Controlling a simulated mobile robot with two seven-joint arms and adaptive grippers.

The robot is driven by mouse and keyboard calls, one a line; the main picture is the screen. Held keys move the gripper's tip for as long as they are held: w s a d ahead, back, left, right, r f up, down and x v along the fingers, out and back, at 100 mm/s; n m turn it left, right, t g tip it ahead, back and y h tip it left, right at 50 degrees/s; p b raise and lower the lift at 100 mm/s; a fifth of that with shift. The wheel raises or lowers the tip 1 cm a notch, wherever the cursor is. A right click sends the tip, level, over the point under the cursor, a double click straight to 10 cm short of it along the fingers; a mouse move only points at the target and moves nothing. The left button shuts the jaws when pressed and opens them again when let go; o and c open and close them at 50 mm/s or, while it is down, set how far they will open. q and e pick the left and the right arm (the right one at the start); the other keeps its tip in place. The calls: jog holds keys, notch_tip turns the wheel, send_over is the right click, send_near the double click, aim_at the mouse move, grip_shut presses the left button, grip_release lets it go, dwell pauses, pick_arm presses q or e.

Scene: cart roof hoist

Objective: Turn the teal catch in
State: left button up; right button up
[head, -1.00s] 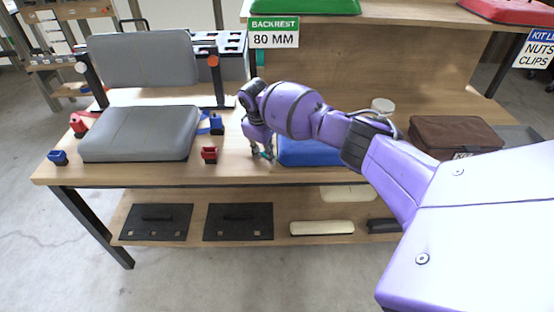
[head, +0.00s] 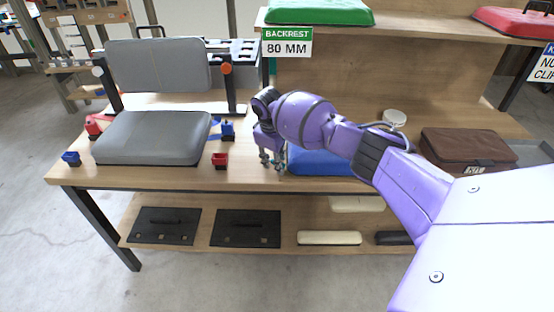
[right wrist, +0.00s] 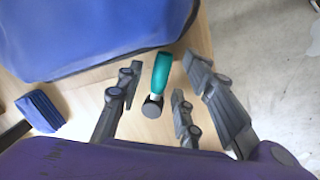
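The teal catch (right wrist: 161,72) shows in the right wrist view as a teal handle with a dark round end, close to the edge of a blue body. My right gripper (right wrist: 162,82) has its fingers spread on both sides of it, with visible gaps, so it is not gripped. In the head view my right gripper (head: 272,163) points down at the bench just left of the blue body (head: 318,164). My own arm hides part of that body, and only a bit of teal shows between the fingers. My left gripper is not in view.
A grey seat cushion (head: 150,137) and grey backrest (head: 158,65) stand left on the bench. Red (head: 220,160) and blue (head: 71,158) blocks sit around the cushion. Dark panels (head: 246,228) lie on the lower shelf.

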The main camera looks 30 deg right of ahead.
jog(key=shift+r, duration=0.1)
notch_tip(320, 180, up, 12)
jog(key=s+a, duration=0.1)
jog(key=a, duration=0.1)
jog(key=shift+f, duration=0.2)
jog(key=shift+c, duration=0.6)
